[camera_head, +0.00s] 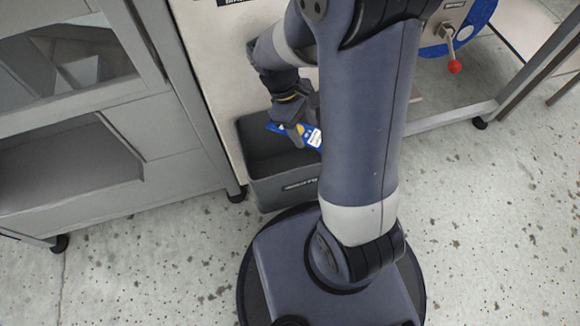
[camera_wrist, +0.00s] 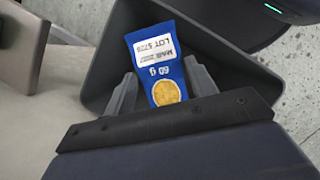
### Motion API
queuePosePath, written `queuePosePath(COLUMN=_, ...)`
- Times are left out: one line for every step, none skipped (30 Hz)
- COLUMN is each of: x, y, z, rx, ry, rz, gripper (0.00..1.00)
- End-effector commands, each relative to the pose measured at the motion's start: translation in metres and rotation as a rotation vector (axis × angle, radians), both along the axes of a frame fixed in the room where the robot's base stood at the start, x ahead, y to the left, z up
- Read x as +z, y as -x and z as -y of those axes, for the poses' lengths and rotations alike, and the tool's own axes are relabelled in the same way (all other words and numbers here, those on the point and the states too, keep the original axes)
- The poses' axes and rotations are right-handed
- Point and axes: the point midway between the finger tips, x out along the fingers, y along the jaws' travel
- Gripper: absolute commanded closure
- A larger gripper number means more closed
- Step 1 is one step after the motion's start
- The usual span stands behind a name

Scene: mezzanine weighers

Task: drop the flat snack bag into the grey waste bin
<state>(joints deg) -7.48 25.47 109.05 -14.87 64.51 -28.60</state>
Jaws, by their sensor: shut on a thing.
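The flat snack bag (camera_head: 312,136) is blue with a white label. My gripper (camera_head: 298,133) is shut on it and holds it over the opening of the grey waste bin (camera_head: 285,188). The bin (camera_wrist: 98,75) lies behind and below the bag there. My arm hides the right part of the bin in the head view.
A grey cabinet (camera_head: 150,130) on castors stands left of the bin. A pale panel (camera_head: 215,60) rises behind the bin. A crank with a red knob (camera_head: 454,67) on a blue disc is at the upper right. The speckled floor (camera_head: 480,220) at the right is clear.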

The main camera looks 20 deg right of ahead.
Motion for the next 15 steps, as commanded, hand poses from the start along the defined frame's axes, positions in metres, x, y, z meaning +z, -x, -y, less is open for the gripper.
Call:
queuePosePath(x=-0.0095, y=0.0000, z=0.0000, rx=0.000, ry=0.000, rz=0.000, gripper=0.69)
queuePosePath(x=-0.0113, y=0.0000, z=0.0000, rx=0.000, ry=0.000, rz=0.000, gripper=0.69)
queuePosePath(x=-0.0130, y=0.0000, z=0.0000, rx=0.000, ry=0.000, rz=0.000, gripper=0.69)
queuePosePath(x=-0.0139, y=0.0000, z=0.0000, rx=0.000, ry=0.000, rz=0.000, gripper=0.69)
queuePosePath(x=-0.0145, y=0.0000, z=0.0000, rx=0.000, ry=0.000, rz=0.000, gripper=0.69)
queuePosePath(x=-0.0147, y=0.0000, z=0.0000, rx=0.000, ry=0.000, rz=0.000, gripper=0.69)
queuePosePath(x=-0.0146, y=0.0000, z=0.0000, rx=0.000, ry=0.000, rz=0.000, gripper=0.69)
queuePosePath(x=-0.0144, y=0.0000, z=0.0000, rx=0.000, ry=0.000, rz=0.000, gripper=0.69)
queuePosePath(x=-0.0139, y=0.0000, z=0.0000, rx=0.000, ry=0.000, rz=0.000, gripper=0.69)
queuePosePath(x=-0.0137, y=0.0000, z=0.0000, rx=0.000, ry=0.000, rz=0.000, gripper=0.69)
queuePosePath(x=-0.0136, y=0.0000, z=0.0000, rx=0.000, ry=0.000, rz=0.000, gripper=0.69)
queuePosePath(x=-0.0135, y=0.0000, z=0.0000, rx=0.000, ry=0.000, rz=0.000, gripper=0.69)
queuePosePath(x=-0.0135, y=0.0000, z=0.0000, rx=0.000, ry=0.000, rz=0.000, gripper=0.69)
queuePosePath(x=-0.0135, y=0.0001, z=0.0000, rx=0.000, ry=0.000, rz=0.000, gripper=0.45)
queuePosePath(x=-0.0135, y=0.0001, z=0.0000, rx=0.000, ry=0.000, rz=0.000, gripper=0.41)
